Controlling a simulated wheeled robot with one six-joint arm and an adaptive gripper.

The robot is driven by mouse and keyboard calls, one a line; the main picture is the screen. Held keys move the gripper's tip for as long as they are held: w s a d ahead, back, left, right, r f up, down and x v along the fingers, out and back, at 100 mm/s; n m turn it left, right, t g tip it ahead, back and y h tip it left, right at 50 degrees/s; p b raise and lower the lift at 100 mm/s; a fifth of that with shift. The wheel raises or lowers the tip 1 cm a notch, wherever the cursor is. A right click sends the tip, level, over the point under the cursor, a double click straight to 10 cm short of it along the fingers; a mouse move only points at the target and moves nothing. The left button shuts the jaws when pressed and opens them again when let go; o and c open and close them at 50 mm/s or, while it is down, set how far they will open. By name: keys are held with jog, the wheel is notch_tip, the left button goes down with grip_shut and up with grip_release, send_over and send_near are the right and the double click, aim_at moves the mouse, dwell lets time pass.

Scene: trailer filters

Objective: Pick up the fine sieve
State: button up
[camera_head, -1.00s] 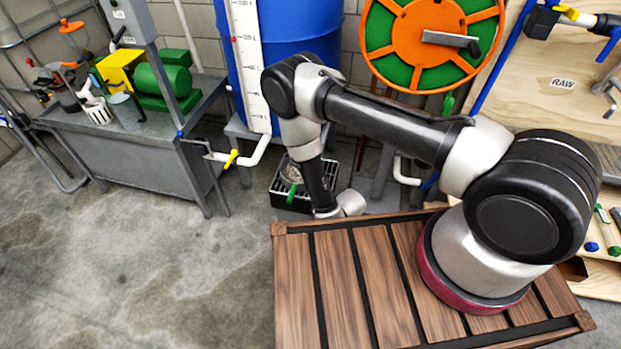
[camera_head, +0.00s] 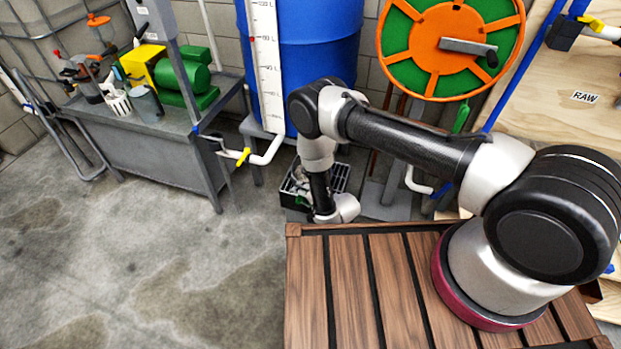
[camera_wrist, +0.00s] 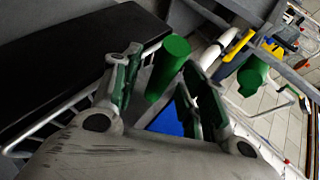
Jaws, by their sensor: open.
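The fine sieve (camera_head: 299,172) appears to be the small round item with a green handle, lying on the black grated box below the blue drum. My arm covers much of it in the head view. In the wrist view a green cylinder (camera_wrist: 168,65), which looks like its handle, shows between the fingers of my gripper (camera_wrist: 157,82). The fingers are apart, one on each side of it. I cannot tell whether they touch it. In the head view my gripper is hidden behind my wrist and deck.
The black grated box (camera_head: 342,178) stands on the floor below the blue drum (camera_head: 312,60). A white outlet pipe (camera_head: 268,152) with a yellow valve is left of it. A grey bench (camera_head: 150,150) holds a green motor and cups. Open concrete floor lies at the left.

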jog(key=shift+w+a+f, duration=0.2)
jog(key=shift+w+f, duration=0.05)
grip_shut()
jog(key=shift+r, duration=0.2)
